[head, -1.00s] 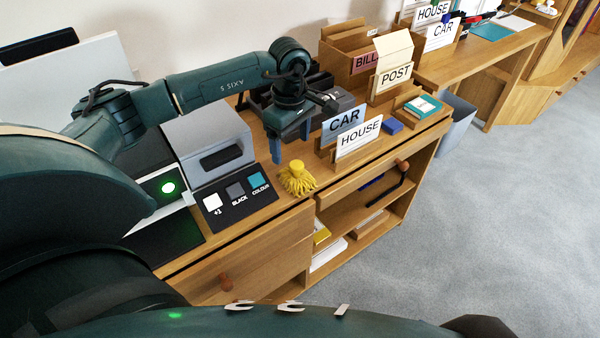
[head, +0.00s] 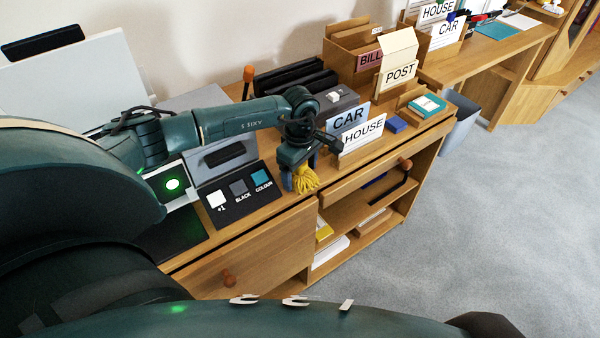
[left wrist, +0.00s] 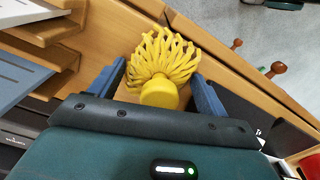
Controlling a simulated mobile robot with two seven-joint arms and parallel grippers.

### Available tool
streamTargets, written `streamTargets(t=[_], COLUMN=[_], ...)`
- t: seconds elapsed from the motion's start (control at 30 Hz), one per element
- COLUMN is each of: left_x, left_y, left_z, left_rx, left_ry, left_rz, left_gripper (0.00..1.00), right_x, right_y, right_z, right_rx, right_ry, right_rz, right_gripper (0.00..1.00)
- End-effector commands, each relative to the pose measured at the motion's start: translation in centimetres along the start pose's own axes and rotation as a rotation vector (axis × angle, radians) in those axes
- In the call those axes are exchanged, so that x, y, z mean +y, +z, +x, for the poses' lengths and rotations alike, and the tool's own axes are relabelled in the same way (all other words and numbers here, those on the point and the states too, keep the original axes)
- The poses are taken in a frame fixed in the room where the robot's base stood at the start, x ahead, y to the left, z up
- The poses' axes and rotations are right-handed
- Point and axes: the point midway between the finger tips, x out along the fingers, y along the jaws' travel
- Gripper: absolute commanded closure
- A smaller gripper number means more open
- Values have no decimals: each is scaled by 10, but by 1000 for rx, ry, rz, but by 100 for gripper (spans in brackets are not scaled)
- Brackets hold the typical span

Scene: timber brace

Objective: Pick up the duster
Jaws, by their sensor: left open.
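The duster (head: 306,180) is a yellow, shaggy mop-like head on the wooden cabinet top, partly hidden behind my left gripper in the head view. In the left wrist view the duster (left wrist: 162,66) has its strands fanned out away from me and a round yellow knob towards me. My left gripper (head: 299,182) is open and low over the cabinet top. In the left wrist view its two blue fingers (left wrist: 155,88) stand on either side of the duster's knob end, with a gap showing on both sides. My right gripper is not in view.
A black panel with labelled buttons (head: 240,192) lies left of the gripper. CAR (head: 348,120) and HOUSE (head: 362,140) cards stand close on the right. The cabinet's front edge is near the duster, with open shelves (head: 350,225) below. A blue block (head: 397,124) lies beyond the cards.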

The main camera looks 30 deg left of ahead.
Motion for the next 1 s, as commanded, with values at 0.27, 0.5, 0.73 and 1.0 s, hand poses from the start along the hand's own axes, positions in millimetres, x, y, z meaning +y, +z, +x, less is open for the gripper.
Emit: streamTargets(t=[0.27,0.5,0.73,1.0], left_x=[0,0,0,1], left_y=[0,0,0,-1], left_z=[0,0,-1,-17], left_rx=[0,0,0,0], left_ry=[0,0,0,3], left_rz=[0,-1,-1,-2], left_gripper=[42,62,72,72], right_x=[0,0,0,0], right_y=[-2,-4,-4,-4], right_z=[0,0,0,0], right_rx=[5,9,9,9], right_ry=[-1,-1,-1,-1], right_rz=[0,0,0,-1], right_gripper=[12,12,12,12])
